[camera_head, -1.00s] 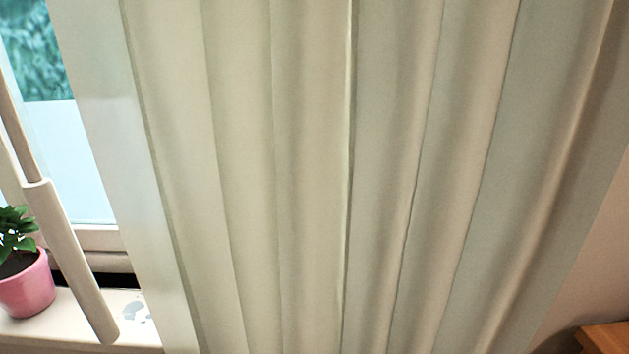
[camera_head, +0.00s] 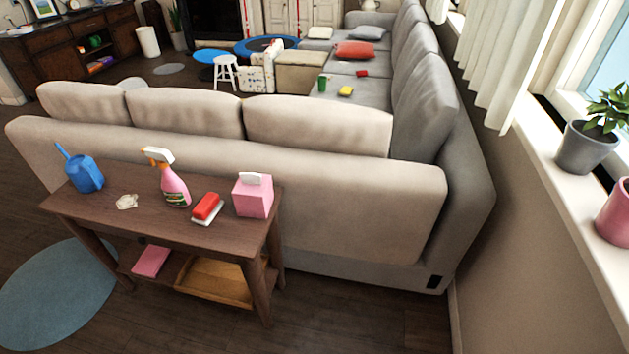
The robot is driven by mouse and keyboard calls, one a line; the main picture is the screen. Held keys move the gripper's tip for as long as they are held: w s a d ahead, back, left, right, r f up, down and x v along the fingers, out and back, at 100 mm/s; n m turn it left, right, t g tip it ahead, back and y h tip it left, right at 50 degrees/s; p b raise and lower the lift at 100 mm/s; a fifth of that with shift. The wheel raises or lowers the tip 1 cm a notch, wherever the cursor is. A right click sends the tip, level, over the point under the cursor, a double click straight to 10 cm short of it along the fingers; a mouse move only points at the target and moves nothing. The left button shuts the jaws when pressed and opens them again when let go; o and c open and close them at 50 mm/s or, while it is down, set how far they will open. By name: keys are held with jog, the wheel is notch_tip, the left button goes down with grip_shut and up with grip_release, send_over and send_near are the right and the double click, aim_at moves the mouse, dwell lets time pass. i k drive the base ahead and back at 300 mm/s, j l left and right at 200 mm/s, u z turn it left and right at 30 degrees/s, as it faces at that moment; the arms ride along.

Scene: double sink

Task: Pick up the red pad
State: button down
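Two red items could be the red pad; I cannot tell which from here. One is a red block with a white base (camera_head: 207,207) on the top of the brown side table, near its front right part. The other is a small flat red piece (camera_head: 362,73) on the grey sofa seat, beyond the sofa back, near a yellow sponge (camera_head: 345,91) and a green cup (camera_head: 323,83). My gripper is not in view.
The brown side table (camera_head: 105,205) stands behind the sofa (camera_head: 330,190). A windowsill with potted plants (camera_head: 589,145) is at right. Dark floor lies open in front.

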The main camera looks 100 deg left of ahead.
aim_at(203, 214)
jog(key=k+j+u, duration=0.1)
jog(key=u, duration=0.35)
jog(key=j+u, duration=0.2)
jog(key=u, duration=0.25)
jog(key=j+u, duration=0.2)
jog(key=u, duration=0.25)
jog(key=j+u, duration=0.2)
jog(key=u, duration=0.25)
jog(key=k+l+u, duration=0.1)
jog(key=u, duration=0.9)
jog(key=z, duration=0.35)
jog(key=j+z, duration=0.15)
jog(key=z, duration=0.25)
jog(key=j+z, duration=0.1)
jog(key=z, duration=0.25)
jog(key=l+z, duration=0.1)
jog(key=z, duration=0.2)
jog(key=l+z, duration=0.15)
jog(key=z, duration=0.15)
jog(key=u, duration=1.7)
jog(key=i+l, duration=0.05)
